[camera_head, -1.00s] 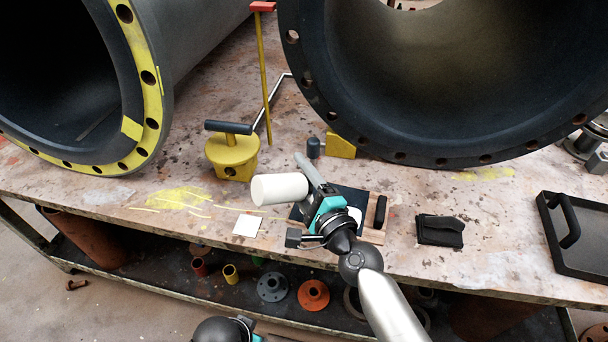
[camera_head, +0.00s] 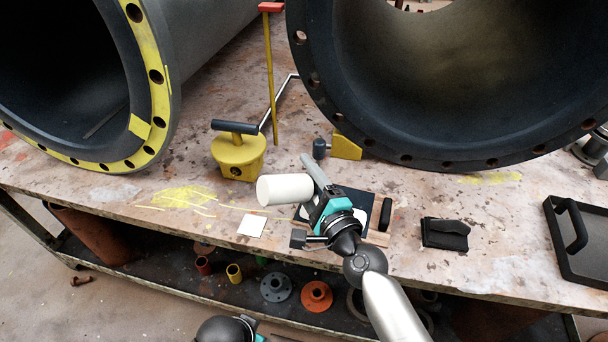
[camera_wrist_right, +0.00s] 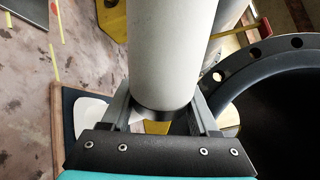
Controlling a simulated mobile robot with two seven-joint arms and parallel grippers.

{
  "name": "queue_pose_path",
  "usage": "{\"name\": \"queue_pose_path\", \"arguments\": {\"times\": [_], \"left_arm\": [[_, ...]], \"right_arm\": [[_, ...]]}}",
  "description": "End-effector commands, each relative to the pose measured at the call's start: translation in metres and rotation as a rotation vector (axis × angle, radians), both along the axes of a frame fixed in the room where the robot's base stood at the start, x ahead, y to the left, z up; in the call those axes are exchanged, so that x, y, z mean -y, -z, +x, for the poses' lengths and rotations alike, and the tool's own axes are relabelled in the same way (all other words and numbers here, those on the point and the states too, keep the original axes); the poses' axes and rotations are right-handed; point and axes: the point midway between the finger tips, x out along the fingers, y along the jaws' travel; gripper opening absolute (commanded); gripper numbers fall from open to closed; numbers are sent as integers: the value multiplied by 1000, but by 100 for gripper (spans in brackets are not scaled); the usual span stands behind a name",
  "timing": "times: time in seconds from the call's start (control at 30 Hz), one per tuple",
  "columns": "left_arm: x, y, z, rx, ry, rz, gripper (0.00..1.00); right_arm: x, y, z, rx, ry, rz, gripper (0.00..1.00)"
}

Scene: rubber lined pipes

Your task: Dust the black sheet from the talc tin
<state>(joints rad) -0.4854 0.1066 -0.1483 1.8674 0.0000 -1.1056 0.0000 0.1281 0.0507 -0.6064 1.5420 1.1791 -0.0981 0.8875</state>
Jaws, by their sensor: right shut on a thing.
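The talc tin is a plain white cylinder (camera_head: 285,189), held on its side above the bench with one end toward the left. My right gripper (camera_head: 318,187) is shut on it; in the right wrist view the tin (camera_wrist_right: 172,50) sits between both fingers. The black sheet (camera_head: 369,203) lies on a wooden board below and right of the tin, partly hidden by my right gripper. A whitish patch (camera_wrist_right: 90,113) shows on the sheet in the right wrist view. My left gripper (camera_head: 262,338) barely shows at the bottom edge, its fingers unclear.
A black-handled block (camera_head: 386,214) stands at the board's right. A white square (camera_head: 252,226) lies to the left and a folded black cloth (camera_head: 444,233) to the right. A black tray (camera_head: 585,262) is far right.

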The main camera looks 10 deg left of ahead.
Motion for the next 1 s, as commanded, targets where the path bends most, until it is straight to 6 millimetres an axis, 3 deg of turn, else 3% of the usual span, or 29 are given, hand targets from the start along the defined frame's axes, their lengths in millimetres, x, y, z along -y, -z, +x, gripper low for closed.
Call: {"name": "queue_pose_path", "arguments": {"times": [0.27,1.0], "left_arm": [[0,1,0,0,0,0,50],[0,21,0,0,0,0,50]], "right_arm": [[0,-1,2,2,1,2,0],[4,0,46,2,0,2,0]]}}
